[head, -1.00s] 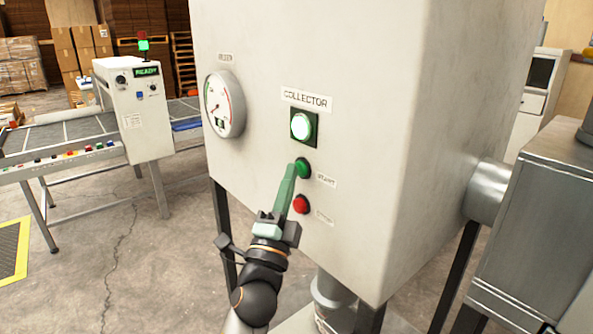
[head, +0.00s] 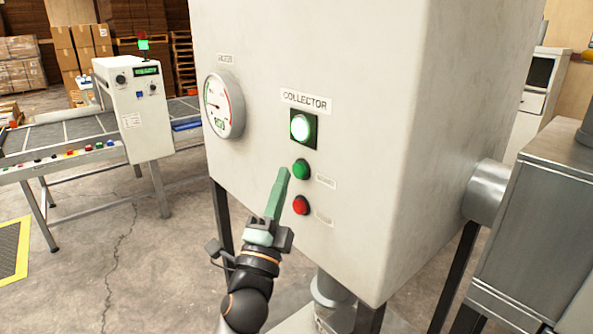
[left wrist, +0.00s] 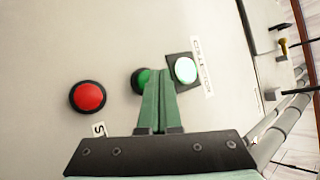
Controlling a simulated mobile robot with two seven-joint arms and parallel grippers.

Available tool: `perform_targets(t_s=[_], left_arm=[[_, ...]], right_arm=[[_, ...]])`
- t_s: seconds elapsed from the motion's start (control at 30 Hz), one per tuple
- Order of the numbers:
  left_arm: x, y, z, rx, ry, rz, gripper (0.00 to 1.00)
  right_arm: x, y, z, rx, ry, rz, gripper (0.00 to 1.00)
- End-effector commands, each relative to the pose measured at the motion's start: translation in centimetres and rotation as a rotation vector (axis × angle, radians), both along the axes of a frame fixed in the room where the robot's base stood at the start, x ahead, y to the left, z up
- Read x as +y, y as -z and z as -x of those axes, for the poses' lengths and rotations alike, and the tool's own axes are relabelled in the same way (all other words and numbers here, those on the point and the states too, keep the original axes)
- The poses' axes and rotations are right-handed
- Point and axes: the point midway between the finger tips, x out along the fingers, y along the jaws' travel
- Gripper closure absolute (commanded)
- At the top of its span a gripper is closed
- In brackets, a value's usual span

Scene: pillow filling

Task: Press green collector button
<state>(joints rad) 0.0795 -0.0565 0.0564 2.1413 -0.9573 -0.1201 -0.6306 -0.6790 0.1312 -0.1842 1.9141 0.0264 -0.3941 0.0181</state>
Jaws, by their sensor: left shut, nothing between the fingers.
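The green start button (head: 301,169) sits on the front of the white collector cabinet (head: 370,150), under the lit white-green lamp (head: 301,127) and above the red button (head: 301,205). My left gripper (head: 283,172) has green fingers, shut and empty. Its tips are just left of the green button and look apart from it in the head view. In the left wrist view the shut fingers (left wrist: 158,75) partly cover the green button (left wrist: 143,80). The red button (left wrist: 88,97) and the lit lamp (left wrist: 185,70) show there too. My right gripper is not in view.
A round gauge (head: 224,105) sits left of the lamp. A conveyor with a control box (head: 134,108) stands at the left. A metal duct (head: 488,190) joins the cabinet to a grey unit at the right.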

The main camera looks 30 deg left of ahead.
Motion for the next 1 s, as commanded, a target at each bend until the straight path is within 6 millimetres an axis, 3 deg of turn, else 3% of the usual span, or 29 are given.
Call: perform_targets(t_s=[0.17,0.63,1.0], left_arm=[[0.2,0.0,0.3,0.000,-0.001,-0.002,1.00],[1.8,0.0,4.3,0.002,-0.002,-0.002,1.00],[1.9,0.0,4.6,-0.001,-0.001,-0.002,1.00]], right_arm=[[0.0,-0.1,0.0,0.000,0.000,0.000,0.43],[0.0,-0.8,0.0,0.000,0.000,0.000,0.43],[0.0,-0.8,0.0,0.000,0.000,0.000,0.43]])
